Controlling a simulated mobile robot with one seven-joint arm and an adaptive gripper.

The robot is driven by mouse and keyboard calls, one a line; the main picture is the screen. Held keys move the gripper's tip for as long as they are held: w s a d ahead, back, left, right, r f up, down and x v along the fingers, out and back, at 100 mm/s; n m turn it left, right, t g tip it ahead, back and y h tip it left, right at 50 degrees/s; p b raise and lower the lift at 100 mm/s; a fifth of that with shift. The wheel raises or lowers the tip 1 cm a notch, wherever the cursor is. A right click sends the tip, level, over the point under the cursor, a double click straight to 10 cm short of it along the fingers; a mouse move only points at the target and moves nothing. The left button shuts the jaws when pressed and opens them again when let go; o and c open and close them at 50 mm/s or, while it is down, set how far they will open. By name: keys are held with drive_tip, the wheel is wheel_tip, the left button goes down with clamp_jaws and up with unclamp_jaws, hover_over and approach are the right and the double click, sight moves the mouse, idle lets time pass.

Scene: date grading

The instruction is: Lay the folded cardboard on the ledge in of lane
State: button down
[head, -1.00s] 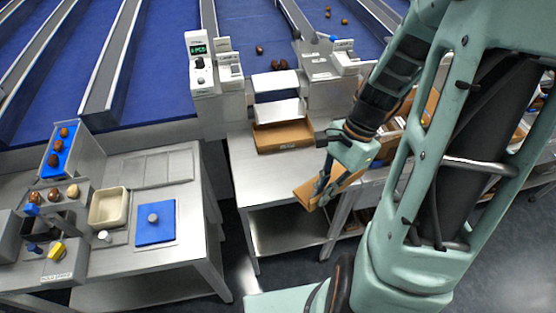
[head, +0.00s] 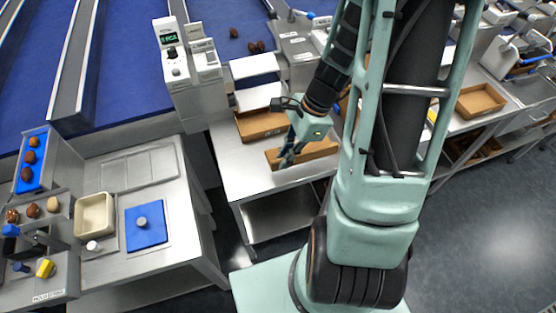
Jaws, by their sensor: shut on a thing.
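The folded cardboard (head: 315,151) is a flat brown piece. My gripper (head: 286,161) is shut on it and points down, with the cardboard reaching out to both sides of the fingers. The cardboard is over the steel ledge (head: 236,172) in front of the lane, just in front of an open cardboard box (head: 258,127). I cannot tell whether the cardboard touches the ledge. My arm hides part of the ledge to the right.
A scale with a green display (head: 170,50) stands left behind the ledge. A separate grading bench at left holds a cream tray (head: 95,214), a blue pad (head: 146,225) and several dates. Another open box (head: 480,101) sits at right. The ledge's front left is bare.

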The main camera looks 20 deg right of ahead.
drive_tip(key=w+f+b, duration=0.2)
drive_tip(key=f, duration=0.1)
drive_tip(key=w+f+b, duration=0.1)
drive_tip(key=shift+w+a+f, duration=0.1)
drive_tip(key=shift+w+f, duration=0.2)
drive_tip(key=shift+f, duration=0.1)
drive_tip(key=shift+w+f, duration=0.25)
drive_tip(key=shift+w, duration=0.05)
drive_tip(key=f+b, duration=0.1)
drive_tip(key=f, duration=0.1)
drive_tip(key=f+b, duration=0.1)
drive_tip(key=b, duration=0.1)
drive_tip(key=shift+w+f, duration=0.35)
drive_tip(key=shift+f, duration=0.2)
drive_tip(key=c, duration=2.1)
unclamp_jaws()
drive_tip(key=shift+r, duration=0.1)
